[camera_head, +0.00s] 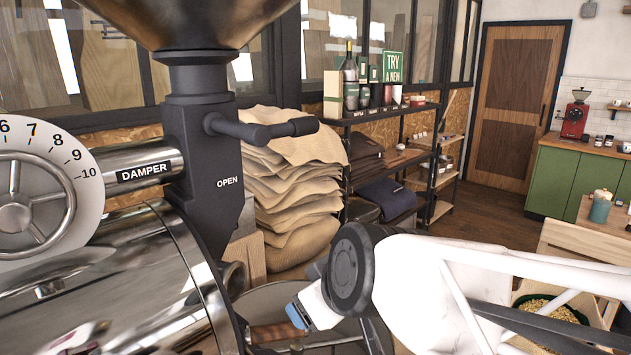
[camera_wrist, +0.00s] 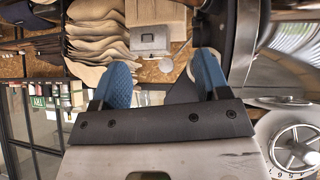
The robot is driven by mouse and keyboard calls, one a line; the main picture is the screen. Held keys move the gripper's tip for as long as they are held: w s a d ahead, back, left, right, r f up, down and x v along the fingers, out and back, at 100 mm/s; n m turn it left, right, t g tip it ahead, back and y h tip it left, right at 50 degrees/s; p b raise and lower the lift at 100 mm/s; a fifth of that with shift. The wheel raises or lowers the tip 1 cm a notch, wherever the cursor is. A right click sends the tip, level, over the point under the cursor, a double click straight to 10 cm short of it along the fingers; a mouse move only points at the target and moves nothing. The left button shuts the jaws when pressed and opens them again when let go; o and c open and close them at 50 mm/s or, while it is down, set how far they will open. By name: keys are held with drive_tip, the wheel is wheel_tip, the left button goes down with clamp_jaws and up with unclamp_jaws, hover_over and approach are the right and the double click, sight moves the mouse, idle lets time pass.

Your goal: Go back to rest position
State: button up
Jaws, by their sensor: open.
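My gripper (camera_head: 297,316) is at the lower middle of the head view, beside the roaster's front and over its round metal cooling tray (camera_head: 262,298). Only one blue fingertip shows clearly there. In the wrist view both blue fingers of my gripper (camera_wrist: 163,76) are spread apart, with no held object seen between them. My white arm reaches in from the lower right. The roaster (camera_head: 110,290) fills the left of the head view, with a dark lever handle (camera_head: 262,130) marked OPEN above and left of the gripper.
Stacked burlap sacks (camera_head: 290,200) stand behind the gripper. A shelf rack (camera_head: 400,150) with bottles and bags is further back. At right are a green cabinet (camera_head: 570,185) with a red machine (camera_head: 575,115), and a green-rimmed container of beans (camera_head: 548,308) below my arm. Open floor lies before the door.

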drive_tip(key=s+d+f+m+g+h, duration=0.2)
drive_tip(key=s+d+f+m, duration=0.1)
drive_tip(key=d, duration=0.6)
drive_tip(key=s+d+f+m+g+h, duration=0.2)
drive_tip(key=s+d+f+m, duration=0.1)
drive_tip(key=d, duration=0.6)
drive_tip(key=s+m, duration=0.1)
drive_tip(key=m, duration=0.1)
drive_tip(key=shift+s+f+m+g+h, duration=0.3)
drive_tip(key=shift+s+f+m+h, duration=0.05)
drive_tip(key=shift+f+m+h, duration=0.05)
